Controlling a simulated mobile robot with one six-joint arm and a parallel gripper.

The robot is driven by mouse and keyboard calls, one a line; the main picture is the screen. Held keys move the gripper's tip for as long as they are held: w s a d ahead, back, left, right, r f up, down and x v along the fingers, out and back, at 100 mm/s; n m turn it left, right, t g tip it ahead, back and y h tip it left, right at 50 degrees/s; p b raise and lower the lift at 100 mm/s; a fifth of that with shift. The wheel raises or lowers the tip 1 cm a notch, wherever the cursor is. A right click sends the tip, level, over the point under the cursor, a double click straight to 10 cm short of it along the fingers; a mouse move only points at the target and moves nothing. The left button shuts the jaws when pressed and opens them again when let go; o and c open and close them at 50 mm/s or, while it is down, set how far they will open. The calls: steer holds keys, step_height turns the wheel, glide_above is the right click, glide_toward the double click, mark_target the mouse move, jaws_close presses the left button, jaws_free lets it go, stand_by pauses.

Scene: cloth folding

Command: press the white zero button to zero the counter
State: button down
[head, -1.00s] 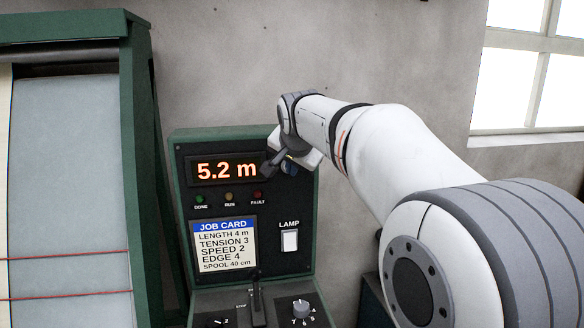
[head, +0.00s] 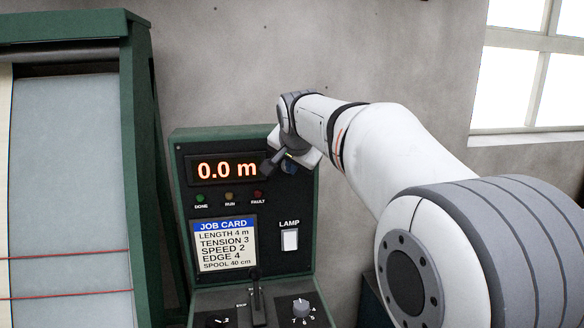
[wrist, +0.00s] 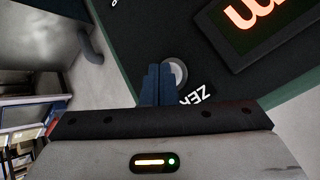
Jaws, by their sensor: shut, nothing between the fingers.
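The counter display (head: 227,169) on the dark panel reads 0.0 m in orange digits. In the wrist view, part of the display (wrist: 262,20) shows at the top right. My gripper (wrist: 157,84) is shut and empty, its blue fingertips at the round white zero button (wrist: 177,72). The fingers cover part of the button, and I cannot tell whether they touch it. The button's label is partly hidden. In the head view my gripper (head: 288,167) is at the panel's upper right, and the button is hidden behind it.
The job card (head: 225,244) and the white lamp switch (head: 290,240) sit lower on the panel. A lever (head: 257,298) and a knob (head: 301,307) are on the console below. A green-framed machine (head: 140,160) with pale cloth stands to the left.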

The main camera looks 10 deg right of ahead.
steer(key=shift+s+b, duration=0.45)
steer(key=shift+s, duration=0.35)
steer(key=shift+s, duration=0.1)
steer(key=s+b, duration=0.2)
steer(key=s, duration=0.2)
steer(key=shift+s, duration=0.4)
steer(key=s+f+n+g+y, duration=0.1)
steer(key=s+f+n+g, duration=0.5)
steer(key=s+f, duration=2)
steer(key=n, duration=0.2)
steer(key=shift+s+d+f+n, duration=0.15)
steer(key=shift+s+d+n, duration=0.05)
steer(key=shift+d+n, duration=0.1)
